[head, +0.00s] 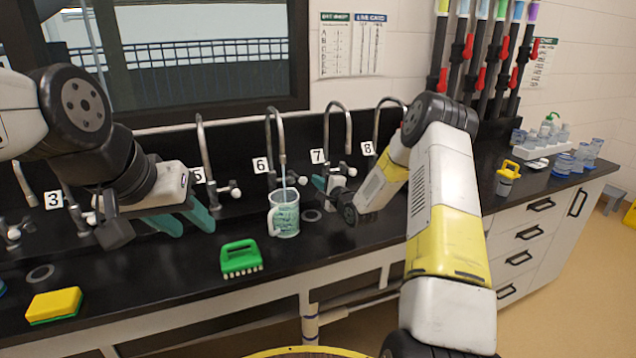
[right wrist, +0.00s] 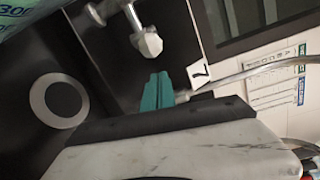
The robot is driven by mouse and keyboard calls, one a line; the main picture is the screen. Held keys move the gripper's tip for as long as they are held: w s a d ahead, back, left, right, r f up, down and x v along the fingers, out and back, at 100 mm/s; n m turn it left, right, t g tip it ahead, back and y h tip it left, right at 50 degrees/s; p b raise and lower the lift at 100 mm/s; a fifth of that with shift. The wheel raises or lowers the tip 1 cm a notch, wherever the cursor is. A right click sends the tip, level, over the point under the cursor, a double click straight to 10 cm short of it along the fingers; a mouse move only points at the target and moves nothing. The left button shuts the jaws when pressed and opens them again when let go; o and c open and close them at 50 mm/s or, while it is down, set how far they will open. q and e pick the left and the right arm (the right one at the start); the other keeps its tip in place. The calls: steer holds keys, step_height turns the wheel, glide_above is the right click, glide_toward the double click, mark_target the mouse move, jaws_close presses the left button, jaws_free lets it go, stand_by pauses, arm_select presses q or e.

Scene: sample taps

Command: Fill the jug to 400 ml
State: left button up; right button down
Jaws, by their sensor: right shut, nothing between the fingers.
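The clear jug (head: 285,217) with green-blue print stands upright on the counter under tap 6 (head: 276,135). A pale stream runs from the spout into the jug's mouth; the water level cannot be read. The jug's edge also shows at the top left of the right wrist view (right wrist: 22,18). My right gripper (head: 319,183) is shut and empty, just right of tap 6's white knob (head: 303,181). Its teal fingertips (right wrist: 158,92) show in the right wrist view, apart from a white knob (right wrist: 148,43). My left gripper (head: 190,220) is open and empty, left of the jug.
A green brush (head: 240,258) lies in front of the jug, and a yellow sponge (head: 54,305) lies at the left. Tap 7 (head: 338,130) and tap 8 (head: 388,115) stand at the right. A yellow-topped container (head: 507,180) and several bottles (head: 553,130) stand farther right.

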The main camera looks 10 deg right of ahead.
mark_target(304, 184)
steer(key=shift+s+a+r, duration=0.3)
steer(key=shift+s+a, duration=0.5)
steer(key=shift+a, duration=0.1)
steer(key=shift+s+a, duration=0.45)
steer(key=shift+a, duration=0.15)
steer(key=shift+s+a, duration=0.4)
steer(key=shift+a, duration=0.2)
steer(key=shift+a, duration=0.1)
